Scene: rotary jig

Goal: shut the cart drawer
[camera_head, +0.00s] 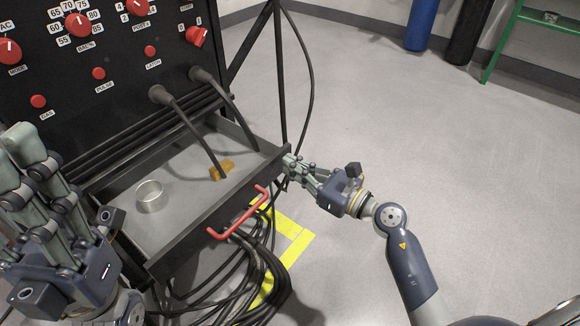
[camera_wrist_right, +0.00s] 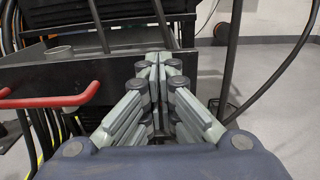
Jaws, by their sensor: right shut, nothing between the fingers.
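The cart drawer (camera_head: 186,228) stands open below the black control panel, a grey tray with a dark front. A red handle (camera_head: 240,213) is on its front; it also shows at the left of the right wrist view (camera_wrist_right: 50,101). My right gripper (camera_head: 288,163) is shut and empty at the right end of the drawer front. In the right wrist view its fingertips (camera_wrist_right: 158,58) are together in front of the drawer's end; I cannot tell whether they touch it. My left gripper (camera_head: 22,150) is at the left edge, beside the drawer; its fingertips look apart.
A metal cup (camera_head: 150,196) and an orange-brown piece (camera_head: 222,170) lie in the drawer. Black cables (camera_head: 262,262) hang below it over yellow floor tape (camera_head: 296,244). A black stand pole (camera_head: 278,75) rises behind the drawer's right end.

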